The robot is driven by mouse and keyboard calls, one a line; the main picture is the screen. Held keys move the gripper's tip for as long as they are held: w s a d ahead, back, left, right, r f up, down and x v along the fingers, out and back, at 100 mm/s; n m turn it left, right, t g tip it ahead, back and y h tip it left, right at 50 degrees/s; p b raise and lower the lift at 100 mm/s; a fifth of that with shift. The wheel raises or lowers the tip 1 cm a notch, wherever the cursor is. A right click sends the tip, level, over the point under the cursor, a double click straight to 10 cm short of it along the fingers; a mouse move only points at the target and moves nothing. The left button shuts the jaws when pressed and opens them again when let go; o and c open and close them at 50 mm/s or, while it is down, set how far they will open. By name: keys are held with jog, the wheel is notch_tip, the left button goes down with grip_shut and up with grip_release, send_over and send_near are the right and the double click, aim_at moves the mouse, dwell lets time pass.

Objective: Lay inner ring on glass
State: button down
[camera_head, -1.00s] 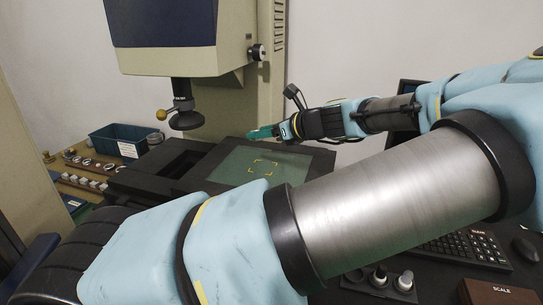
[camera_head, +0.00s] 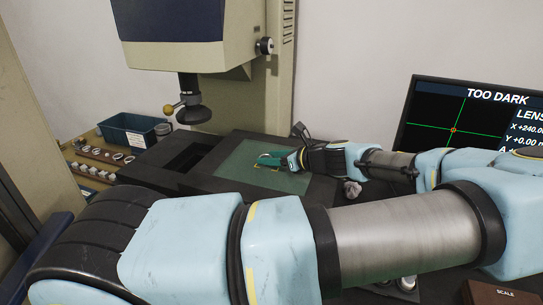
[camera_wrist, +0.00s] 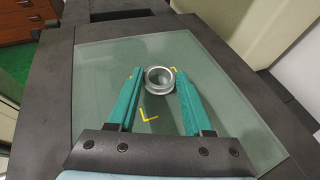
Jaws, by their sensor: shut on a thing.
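The inner ring (camera_wrist: 160,92) is a silvery metal ring between my green fingertips in the wrist view. My gripper (camera_wrist: 159,75) is shut on it; it also shows in the head view (camera_head: 266,159), low over the glass. The glass (camera_wrist: 95,90) is a greenish plate in a dark frame, also seen in the head view (camera_head: 236,168). The ring is among the yellow corner marks (camera_wrist: 148,115) on the glass, some hidden by ring and fingers. I cannot tell whether the ring touches the glass.
The lens head (camera_head: 193,110) hangs at the back left of the glass. A blue bin (camera_head: 130,132) and racks of small parts (camera_head: 95,160) stand at the left. A monitor (camera_head: 470,110) at the right reads "TOO DARK". The glass around the ring is clear.

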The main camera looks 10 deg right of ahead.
jog(key=shift+c, duration=1.5)
grip_release()
jog(key=b+v, duration=0.3)
jog(key=v, duration=0.8)
jog(key=shift+f+b, duration=0.15)
jog(key=shift+b, duration=0.2)
jog(key=shift+s+d+r, duration=0.25)
jog(key=shift+s+r, duration=0.05)
jog(key=shift+s, duration=0.1)
jog(key=shift+r, duration=0.1)
